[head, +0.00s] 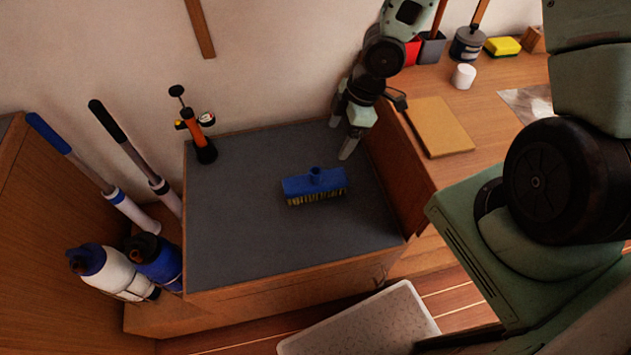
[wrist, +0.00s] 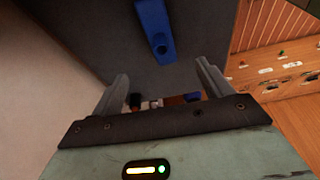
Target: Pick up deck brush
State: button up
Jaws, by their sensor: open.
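The deck brush (head: 315,187) is a blue block with a short socket on top and yellowish bristles underneath. It sits bristles down on the dark grey top of a wooden cabinet (head: 240,215). It also shows in the wrist view (wrist: 155,30), at the top between the fingers and beyond their tips. My gripper (head: 341,129) is open and empty. It is above the back right part of the cabinet top, behind and to the right of the brush and apart from it. In the wrist view my gripper (wrist: 162,75) has both fingers spread wide.
An orange and black hand pump (head: 195,130) stands at the cabinet's back left corner. A wooden counter at right holds a tan board (head: 438,126), a white cup (head: 464,76) and a yellow sponge (head: 502,46). A speckled white bin (head: 365,325) is below in front. The grey top around the brush is clear.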

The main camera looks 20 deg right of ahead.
aim_at(313, 180)
jog(key=shift+n+y, duration=0.4)
jog(key=shift+y, duration=0.2)
jog(key=b+x, duration=0.1)
jog(key=x, duration=0.3)
jog(key=b+x, duration=0.1)
jog(key=x, duration=0.3)
jog(key=d+b+x, duration=0.1)
jog(key=x, duration=0.3)
jog(key=shift+a+f, duration=0.1)
jog(key=shift+f, duration=0.35)
jog(key=shift+x, duration=3.1)
jog(key=shift+w+a, duration=0.1)
jog(key=shift+w, duration=0.1)
jog(key=c, duration=1.3)
jog(key=shift+r, duration=0.15)
notch_tip(313, 180, up, 10)
jog(key=shift+f, duration=0.1)
jog(key=o, duration=0.6)
jog(key=shift+c, duration=1.4)
